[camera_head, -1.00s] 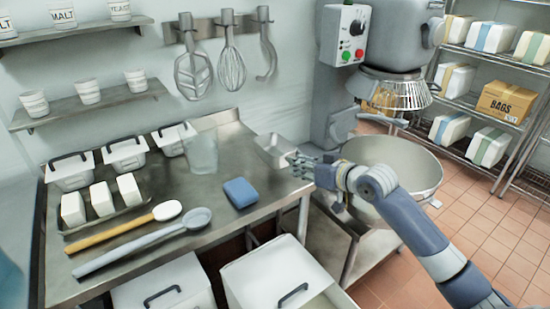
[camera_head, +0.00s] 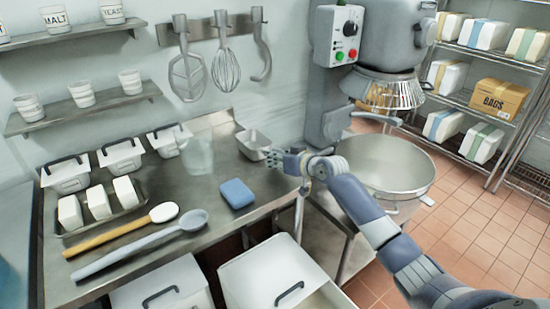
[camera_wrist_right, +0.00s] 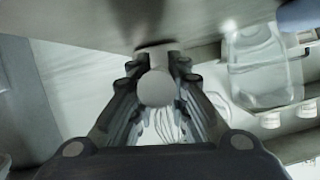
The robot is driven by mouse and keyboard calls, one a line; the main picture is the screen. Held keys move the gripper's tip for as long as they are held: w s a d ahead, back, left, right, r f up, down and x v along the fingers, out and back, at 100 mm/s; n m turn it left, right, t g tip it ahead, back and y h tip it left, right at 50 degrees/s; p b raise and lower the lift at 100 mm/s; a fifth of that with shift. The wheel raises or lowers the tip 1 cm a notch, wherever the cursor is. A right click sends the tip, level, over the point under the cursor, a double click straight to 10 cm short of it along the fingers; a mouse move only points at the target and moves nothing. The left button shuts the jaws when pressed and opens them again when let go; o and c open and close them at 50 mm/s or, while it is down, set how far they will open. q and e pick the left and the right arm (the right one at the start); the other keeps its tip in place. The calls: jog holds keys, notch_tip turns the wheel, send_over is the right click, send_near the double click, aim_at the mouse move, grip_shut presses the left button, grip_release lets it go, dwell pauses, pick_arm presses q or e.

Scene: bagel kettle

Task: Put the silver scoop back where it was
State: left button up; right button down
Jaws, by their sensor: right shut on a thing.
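The silver scoop (camera_head: 253,144) is a small metal box-shaped scoop at the back right corner of the steel counter (camera_head: 222,135). My right gripper (camera_head: 284,160) comes in from the right and is shut on its handle, with the scoop's bowl pointing left. In the right wrist view, my fingers (camera_wrist_right: 157,70) close around a rounded grey handle end (camera_wrist_right: 156,88); the bowl is mostly hidden there. I cannot tell whether the scoop touches the counter or is just above it. My left gripper is not in view.
A clear pitcher (camera_head: 198,156) stands left of the scoop and a blue sponge (camera_head: 237,193) lies in front. Lidded bins (camera_head: 123,155) line the back left. The mixer bowl (camera_head: 385,165) stands right of the counter. Hanging tools (camera_head: 228,70) are above.

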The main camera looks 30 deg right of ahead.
jog(key=shift+f, duration=0.1)
jog(key=c, duration=1.5)
grip_release()
jog(key=shift+c, duration=0.2)
jog(key=v, duration=1.2)
